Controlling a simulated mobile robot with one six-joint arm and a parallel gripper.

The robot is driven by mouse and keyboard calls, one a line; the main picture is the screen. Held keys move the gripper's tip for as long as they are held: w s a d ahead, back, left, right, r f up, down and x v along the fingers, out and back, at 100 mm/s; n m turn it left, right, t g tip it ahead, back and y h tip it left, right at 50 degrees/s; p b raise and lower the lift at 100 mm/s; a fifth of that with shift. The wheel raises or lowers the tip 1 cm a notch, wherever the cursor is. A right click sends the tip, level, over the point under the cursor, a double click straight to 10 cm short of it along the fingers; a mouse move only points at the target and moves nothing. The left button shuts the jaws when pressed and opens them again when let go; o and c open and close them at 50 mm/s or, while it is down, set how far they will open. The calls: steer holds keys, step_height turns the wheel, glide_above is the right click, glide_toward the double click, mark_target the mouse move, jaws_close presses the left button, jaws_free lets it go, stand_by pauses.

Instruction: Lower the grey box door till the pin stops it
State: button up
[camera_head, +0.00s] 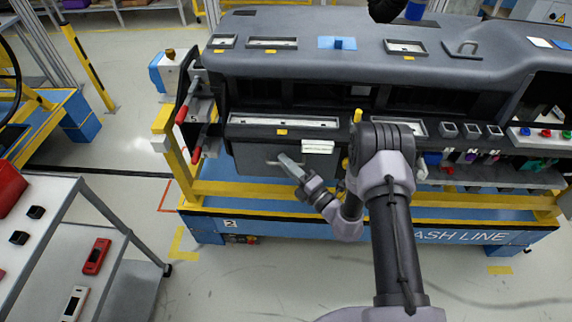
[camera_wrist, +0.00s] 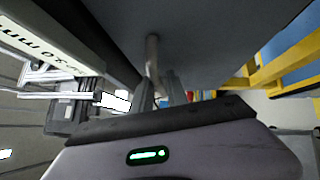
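The grey box door (camera_head: 255,158) is a dark panel hanging below the dashboard's left end. It fills the upper middle of the wrist view (camera_wrist: 225,40). A pale bar handle (camera_head: 273,162) stands out from its face and also shows in the wrist view (camera_wrist: 152,50). My gripper (camera_head: 287,162) is at the handle, reaching in from the lower right. In the wrist view its two fingers (camera_wrist: 161,92) show with a narrow gap, and the handle's end runs in at them. Whether they grip it is not clear. I cannot make out the pin.
Red-handled clamps (camera_head: 190,115) stand at the left. A yellow rail (camera_head: 250,190) runs below the door. A grey cart (camera_head: 50,215) stands at the lower left, with open floor between.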

steer(key=shift+a, duration=0.1)
jaws_close()
stand_by(1.4)
